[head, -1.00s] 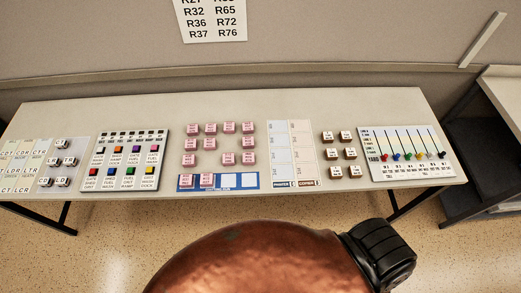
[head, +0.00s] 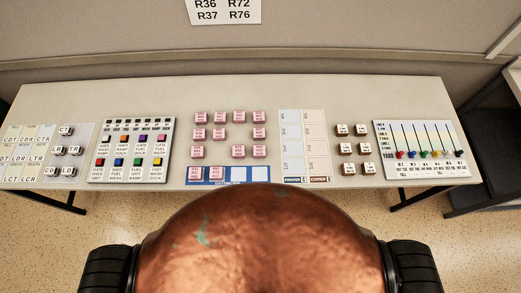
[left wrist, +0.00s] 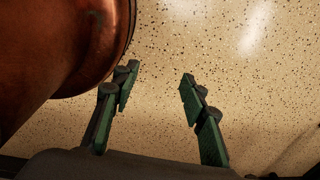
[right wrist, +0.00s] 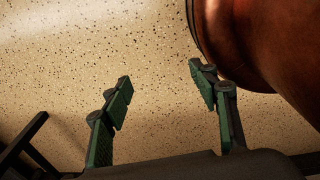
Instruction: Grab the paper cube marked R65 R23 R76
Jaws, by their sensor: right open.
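Several pink paper cubes with small red print stand in rows at the middle of the table, such as one in the back row (head: 201,118). Two more pink cubes (head: 217,173) stand on the blue strip (head: 233,182) at the front. Their print is too small to read, so I cannot tell which is marked R65 R23 R76. My left gripper (left wrist: 157,88) is open and empty above the speckled floor. My right gripper (right wrist: 160,88) is also open and empty above the floor. Neither gripper shows in the head view.
The table (head: 350,95) also holds lettered cubes (head: 65,131) at left, a coloured button panel (head: 133,150), a printer and copier chart (head: 304,150), brown cubes (head: 347,149) and a slider panel (head: 422,150). A sign (head: 225,10) hangs on the wall. A dark shelf (head: 490,150) stands at right.

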